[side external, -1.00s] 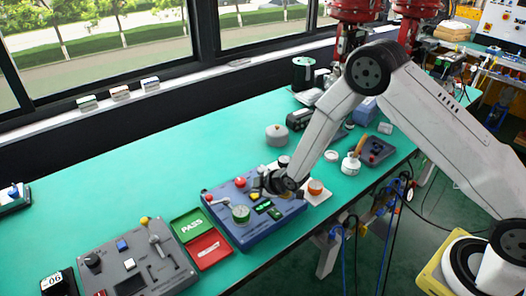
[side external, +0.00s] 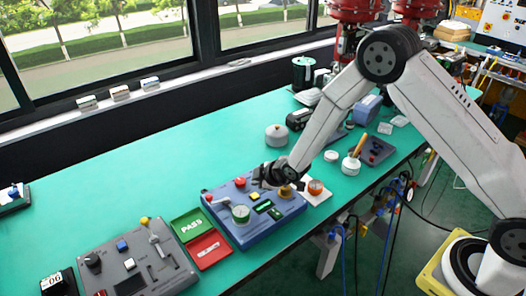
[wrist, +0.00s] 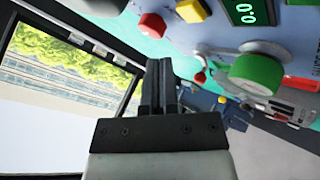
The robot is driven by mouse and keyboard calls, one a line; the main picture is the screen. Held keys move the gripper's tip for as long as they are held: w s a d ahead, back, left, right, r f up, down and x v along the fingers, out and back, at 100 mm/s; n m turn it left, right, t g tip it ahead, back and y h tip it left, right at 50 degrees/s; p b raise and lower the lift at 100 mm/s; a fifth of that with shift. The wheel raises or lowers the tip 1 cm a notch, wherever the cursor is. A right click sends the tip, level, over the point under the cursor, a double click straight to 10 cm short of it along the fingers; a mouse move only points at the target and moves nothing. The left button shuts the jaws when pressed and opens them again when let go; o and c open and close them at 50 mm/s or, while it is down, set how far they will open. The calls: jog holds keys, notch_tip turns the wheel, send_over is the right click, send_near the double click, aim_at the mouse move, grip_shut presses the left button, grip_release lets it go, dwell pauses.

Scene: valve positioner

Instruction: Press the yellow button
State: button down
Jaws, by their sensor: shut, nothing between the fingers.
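The blue valve positioner box (side external: 225,190) sits on the green table. Its yellow button (side external: 254,196) is beside the red button (side external: 240,183). In the wrist view the yellow button (wrist: 191,11) is at the top edge, just right of the red button (wrist: 152,25). My gripper (side external: 259,178) is over the box's far side, close to both buttons in the picture; its exact height is unclear. In the wrist view my gripper (wrist: 160,68) has its dark fingers together with nothing between them, and the yellow button lies beyond them, apart.
A green knob (side external: 240,213), a lit green display (side external: 263,205) and a brass part (side external: 287,191) are also on the box. Green PASS (side external: 188,226) and red (side external: 208,250) trays lie to its left, then a grey control panel (side external: 135,262).

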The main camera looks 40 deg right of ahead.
jog(key=shift+r, duration=1.05)
jog(key=shift+r, duration=0.1)
jog(key=s+d+r+m+g, duration=0.2)
jog(key=s+r+m, duration=0.1)
jog(key=s, duration=0.5)
jog(key=s+d+r+m+g+h, duration=0.1)
jog(key=s+d+r+m+g, duration=0.1)
jog(key=s, duration=0.7)
jog(key=s+d+r+m+g, duration=0.2)
jog(key=s+d+r+m, duration=0.2)
jog(key=s+r+m, duration=0.2)
jog(key=s, duration=0.2)
jog(key=shift+s+r+h, duration=0.15)
jog(key=shift+s+h, duration=0.15)
jog(key=shift+h, duration=0.1)
